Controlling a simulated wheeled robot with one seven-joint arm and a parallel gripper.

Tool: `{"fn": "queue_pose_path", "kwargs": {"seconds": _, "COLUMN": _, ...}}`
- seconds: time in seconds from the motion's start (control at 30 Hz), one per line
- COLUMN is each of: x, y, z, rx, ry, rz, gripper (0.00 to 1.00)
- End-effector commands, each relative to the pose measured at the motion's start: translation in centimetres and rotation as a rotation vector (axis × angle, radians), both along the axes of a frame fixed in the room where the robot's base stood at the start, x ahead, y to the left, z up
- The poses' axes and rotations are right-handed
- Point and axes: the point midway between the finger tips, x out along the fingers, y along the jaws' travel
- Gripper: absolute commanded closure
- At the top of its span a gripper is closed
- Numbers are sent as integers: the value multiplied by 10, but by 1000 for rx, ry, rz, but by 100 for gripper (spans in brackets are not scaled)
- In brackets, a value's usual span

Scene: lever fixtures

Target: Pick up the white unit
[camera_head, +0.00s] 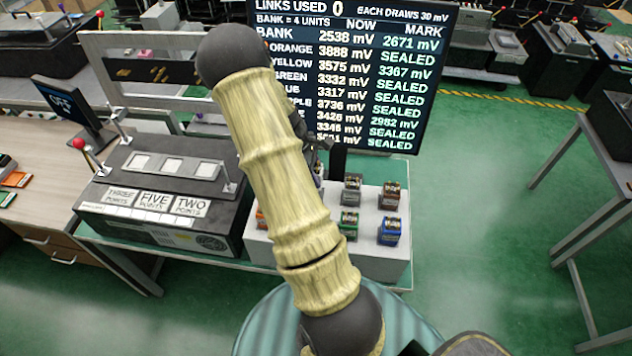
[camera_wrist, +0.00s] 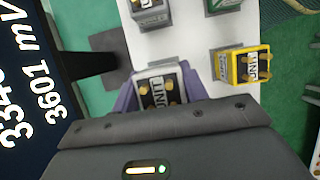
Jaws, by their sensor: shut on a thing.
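The white unit (camera_wrist: 156,90), a small pale-edged block with a dark label face and brass terminals, shows in the wrist view. It sits between the purple fingers of my gripper (camera_wrist: 160,88), which are closed on its two sides. It is at the white stand (camera_wrist: 185,45); I cannot tell whether it is touching the stand or lifted. In the head view my arm hides the unit and most of the gripper.
The stand also holds a grey unit (camera_head: 351,188), a brown unit (camera_head: 390,196), a green unit (camera_head: 349,225), a blue unit (camera_head: 389,231) and a yellow unit (camera_wrist: 248,66). A voltage screen (camera_head: 390,80) rises behind. A dark box with labelled plates (camera_head: 165,190) stands left.

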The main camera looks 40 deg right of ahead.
Motion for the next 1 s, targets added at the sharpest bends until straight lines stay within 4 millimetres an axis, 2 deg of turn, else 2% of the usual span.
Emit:
{"fn": "queue_pose_path", "kwargs": {"seconds": 0.2, "x": 1, "y": 0, "z": 36, "rx": 0, "ry": -4, "rz": 0, "gripper": 83}}
{"fn": "queue_pose_path", "kwargs": {"seconds": 0.33, "x": 0, "y": 0, "z": 48, "rx": 0, "ry": 0, "rz": 1, "gripper": 83}}
{"fn": "queue_pose_path", "kwargs": {"seconds": 1.0, "x": 0, "y": 0, "z": 53, "rx": 0, "ry": 0, "rz": 1, "gripper": 83}}
